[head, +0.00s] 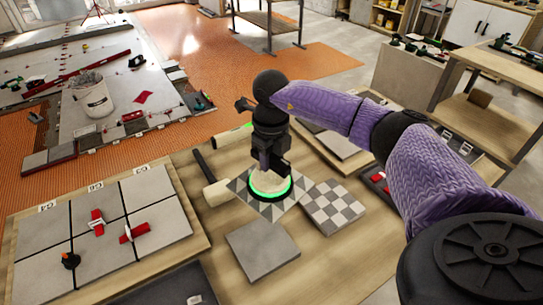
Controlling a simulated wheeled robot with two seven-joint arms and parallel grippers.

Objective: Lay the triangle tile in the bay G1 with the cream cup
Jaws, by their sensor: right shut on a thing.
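My right gripper (271,160) points down and is shut on the cream cup (266,181), whose base has a glowing green ring. The cup stands on the triangle tile (278,212), a grey and white patterned tile on the wooden table; the cup and gripper hide its middle. A board of grey bays (155,223) lies at the left, with labels such as G4 along its back edge. I see no G1 label, so I cannot tell which bay is G1. My left gripper is not in view.
A checkered tile (334,207) lies right of the triangle tile, and a plain grey tile (262,250) lies in front. A mallet (216,192) lies to the left.

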